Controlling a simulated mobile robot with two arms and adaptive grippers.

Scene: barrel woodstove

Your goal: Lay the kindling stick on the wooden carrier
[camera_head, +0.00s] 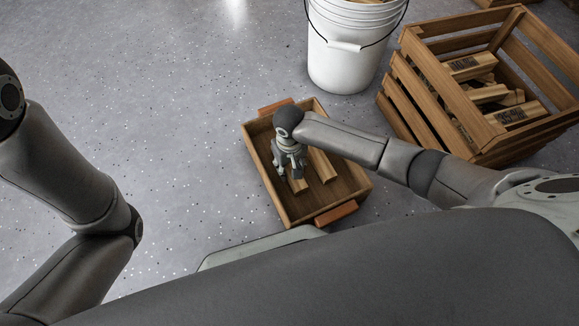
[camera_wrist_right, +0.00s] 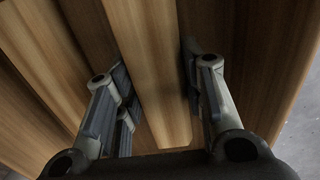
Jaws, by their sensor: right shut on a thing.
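The wooden carrier (camera_head: 268,182) is a shallow open box with orange-brown end handles, on the floor near the middle of the head view. My right gripper (camera_head: 291,170) points down into it and is shut on a light kindling stick (camera_head: 299,185). In the right wrist view the stick (camera_wrist_right: 155,60) runs lengthwise between the two fingers (camera_wrist_right: 157,78). Whether the stick touches the carrier's bottom, I cannot tell. Another stick (camera_head: 323,166) lies in the carrier just right of my gripper. My left arm shows at the left, but its gripper is out of view.
A white bucket (camera_head: 342,62) with a wire handle stands behind the carrier. A slatted wooden crate (camera_head: 421,107) with several wood pieces inside stands at the right, beyond my right arm. The speckled grey floor left of the carrier is clear.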

